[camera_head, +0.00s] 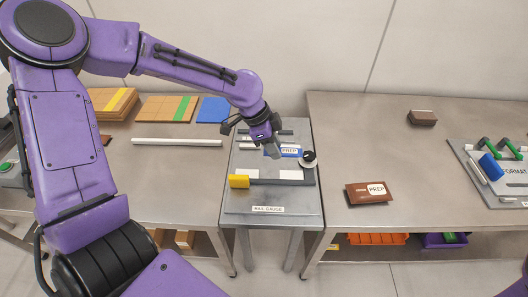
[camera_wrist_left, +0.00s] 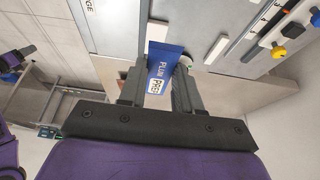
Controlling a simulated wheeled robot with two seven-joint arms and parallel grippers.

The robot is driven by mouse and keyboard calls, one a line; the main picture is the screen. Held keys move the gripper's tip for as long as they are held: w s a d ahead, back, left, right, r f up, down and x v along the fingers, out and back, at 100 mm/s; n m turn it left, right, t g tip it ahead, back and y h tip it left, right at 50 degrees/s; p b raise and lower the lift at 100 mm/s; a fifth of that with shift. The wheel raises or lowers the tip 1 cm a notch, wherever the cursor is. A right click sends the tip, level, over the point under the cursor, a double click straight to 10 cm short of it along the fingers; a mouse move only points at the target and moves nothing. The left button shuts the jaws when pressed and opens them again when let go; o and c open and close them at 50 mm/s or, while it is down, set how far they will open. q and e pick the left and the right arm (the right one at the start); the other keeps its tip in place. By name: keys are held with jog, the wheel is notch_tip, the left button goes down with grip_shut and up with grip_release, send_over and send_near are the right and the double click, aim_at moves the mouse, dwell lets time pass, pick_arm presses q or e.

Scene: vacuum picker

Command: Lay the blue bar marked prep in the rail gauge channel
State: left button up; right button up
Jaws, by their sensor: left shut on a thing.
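The blue bar marked prep (camera_head: 290,153) is in my left gripper (camera_head: 271,150), over the rail gauge (camera_head: 268,222). In the left wrist view the blue bar (camera_wrist_left: 164,53) sits between the two fingers of my left gripper (camera_wrist_left: 159,79), its printed face showing. The gauge is a grey stand with a dark plate, pale strips and a front label. The gripper and bar hide part of its channel. I cannot tell whether the bar touches the gauge.
A brown packet marked prep (camera_head: 368,193) lies on the right table, with a format board (camera_head: 488,178) beyond. A white rod (camera_head: 177,142) lies on the left table.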

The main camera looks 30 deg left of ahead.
pick_arm(q)
send_over(266, 160)
jog(key=a, duration=0.1)
jog(key=f, duration=0.4)
jog(key=f+p, duration=0.1)
jog(key=f, duration=0.1)
jog(key=shift+s+f, duration=0.35)
jog(key=shift+s, duration=0.05)
notch_tip(266, 160, down, 3)
jog(key=shift+a+r+p, duration=0.1)
jog(key=shift+r+p, duration=0.1)
jog(key=shift+p, duration=0.2)
jog(key=shift+f, duration=0.25)
jog(key=shift+f, duration=0.1)
jog(key=o, duration=1)
jog(key=shift+r, duration=0.3)
jog(key=b+v, duration=0.1)
jog(key=v, duration=1)
jog(key=shift+s+a+r, duration=0.15)
jog(key=shift+r, duration=0.15)
